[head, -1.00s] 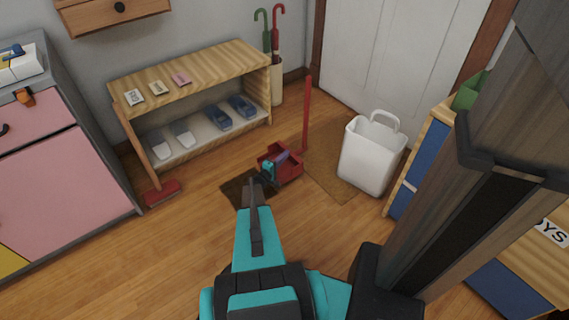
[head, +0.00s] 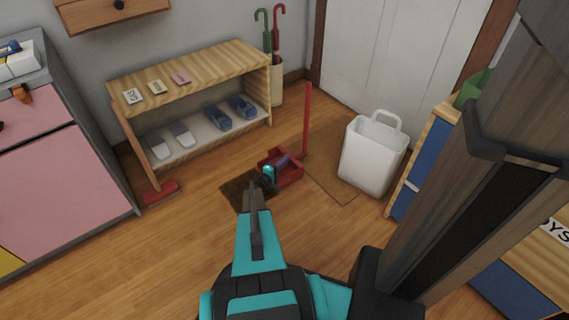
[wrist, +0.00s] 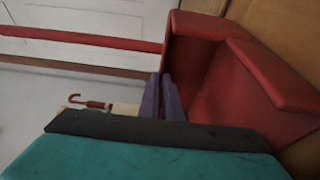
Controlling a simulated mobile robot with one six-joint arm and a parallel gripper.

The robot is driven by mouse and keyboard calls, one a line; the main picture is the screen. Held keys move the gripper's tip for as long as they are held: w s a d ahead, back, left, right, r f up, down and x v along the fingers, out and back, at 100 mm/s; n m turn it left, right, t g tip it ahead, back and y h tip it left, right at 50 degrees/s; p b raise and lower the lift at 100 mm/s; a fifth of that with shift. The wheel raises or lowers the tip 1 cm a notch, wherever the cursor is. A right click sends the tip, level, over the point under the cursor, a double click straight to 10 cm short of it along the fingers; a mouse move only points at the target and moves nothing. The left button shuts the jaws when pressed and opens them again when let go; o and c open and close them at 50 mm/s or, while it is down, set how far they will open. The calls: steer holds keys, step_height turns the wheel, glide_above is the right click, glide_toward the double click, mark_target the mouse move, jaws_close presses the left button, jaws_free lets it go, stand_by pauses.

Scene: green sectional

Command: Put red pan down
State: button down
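The red pan (head: 291,179) is a boxy dustpan with a tall upright red handle (head: 307,120). In the head view it is beyond my forearm, by a dark square patch on the floor; I cannot tell whether it touches the floor. My gripper (head: 284,160) reaches into the pan, with purple fingers close together. In the wrist view the fingers (wrist: 162,98) are against the pan's red wall (wrist: 225,90), and its handle runs off to the left. The exact contact is partly hidden, but the pan moves with my gripper.
The dark patch (head: 240,190) lies left of the pan. The floor at front left is clear.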

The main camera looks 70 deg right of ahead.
stand_by(0.3)
steer(key=c, duration=2)
jaws_free()
steer(key=shift+f, duration=0.1)
steer(key=shift+w+a+r, duration=0.1)
steer(key=shift+a+r, duration=0.1)
steer(key=shift+a, duration=0.15)
steer(key=p+v, duration=0.3)
steer(key=v, duration=0.8)
steer(key=shift+a, duration=0.15)
